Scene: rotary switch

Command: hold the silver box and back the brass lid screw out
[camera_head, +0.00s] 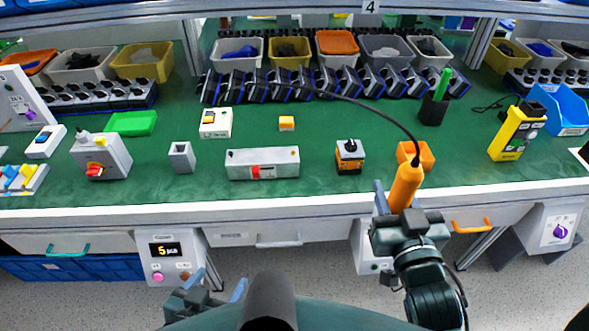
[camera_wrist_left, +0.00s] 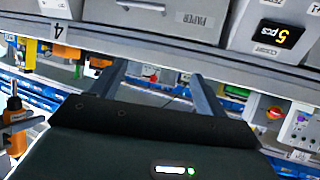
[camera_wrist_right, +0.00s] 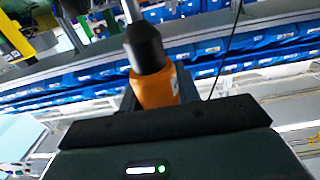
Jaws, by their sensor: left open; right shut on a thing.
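A long silver box (camera_head: 262,165) with a red switch on its front lies on the green bench mat, left of centre in the head view. A brass screw cannot be made out on its lid at this size. My right gripper (camera_head: 397,206) is shut on an orange powered screwdriver (camera_head: 405,186), held at the bench's front edge; the screwdriver also shows in the right wrist view (camera_wrist_right: 158,88). A black cable runs from it towards the back. My left gripper (camera_head: 218,287) is open and empty, low in front of the bench, apart from the box.
An orange holder (camera_head: 417,156) stands just behind the screwdriver. A small black-and-orange rotary switch (camera_head: 349,157) stands right of the box, a small grey open box (camera_head: 182,157) left of it. A grey switch box (camera_head: 102,155) is farther left. The mat's front strip is mostly clear.

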